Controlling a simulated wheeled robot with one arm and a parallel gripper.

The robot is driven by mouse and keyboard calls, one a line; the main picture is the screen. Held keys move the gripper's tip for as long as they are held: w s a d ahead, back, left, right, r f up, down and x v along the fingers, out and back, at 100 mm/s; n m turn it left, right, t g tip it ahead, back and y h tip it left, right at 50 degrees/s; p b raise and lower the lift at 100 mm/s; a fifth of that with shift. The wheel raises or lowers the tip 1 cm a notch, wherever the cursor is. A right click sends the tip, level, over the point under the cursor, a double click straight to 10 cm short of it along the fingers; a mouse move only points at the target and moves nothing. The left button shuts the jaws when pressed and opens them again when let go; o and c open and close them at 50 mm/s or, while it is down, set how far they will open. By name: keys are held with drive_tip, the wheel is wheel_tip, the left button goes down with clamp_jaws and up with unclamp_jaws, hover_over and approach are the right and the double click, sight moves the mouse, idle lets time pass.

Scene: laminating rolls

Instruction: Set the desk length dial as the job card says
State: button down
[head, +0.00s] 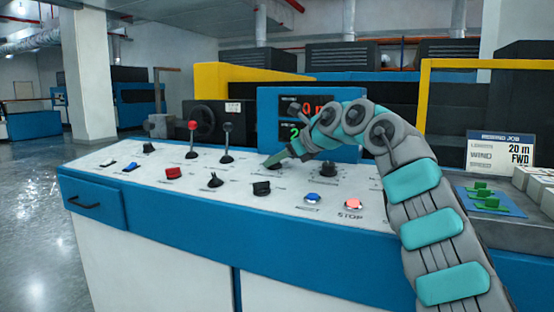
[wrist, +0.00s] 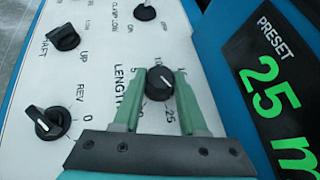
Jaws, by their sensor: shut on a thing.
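The length dial (wrist: 159,84) is a round black knob with a white pointer line on the white panel, beside the printed word LENGTH. My gripper (wrist: 166,74) has its two green fingers shut on the dial, one on each side. In the head view my gripper (head: 287,157) reaches down to the desk and hides the dial. The preset display (wrist: 275,95) reads 25 m in green. The job card (head: 500,150) at the right reads length 20 m and wind FWD; its speed line is too faint to read.
Close to the dial are a rev knob (wrist: 52,124), a shaft knob (wrist: 63,37) and a clamp knob (wrist: 145,10). The desk also has upright levers (head: 227,140), a blue button (head: 313,197) and a lit stop button (head: 353,204). Green pieces (head: 487,203) lie at right.

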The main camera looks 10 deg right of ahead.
drive_tip(key=shift+f, duration=0.2)
drive_tip(key=shift+c, duration=2.2)
unclamp_jaws()
drive_tip(key=shift+r, duration=0.1)
drive_tip(key=shift+r, duration=0.15)
drive_tip(key=shift+r, duration=1.6)
drive_tip(key=shift+s+f, duration=0.1)
drive_tip(key=shift+s, duration=0.1)
drive_tip(key=shift+s+b, duration=1)
drive_tip(key=shift+s, duration=0.1)
drive_tip(key=s+b, duration=0.1)
drive_tip(key=s, duration=0.3)
drive_tip(key=s+r+b, duration=0.1)
drive_tip(key=s, duration=0.4)
drive_tip(key=s+b, duration=0.1)
drive_tip(key=s, duration=0.3)
drive_tip(key=shift+s+a+r, duration=0.1)
drive_tip(key=shift+s+r, duration=0.1)
drive_tip(key=shift+r, duration=0.1)
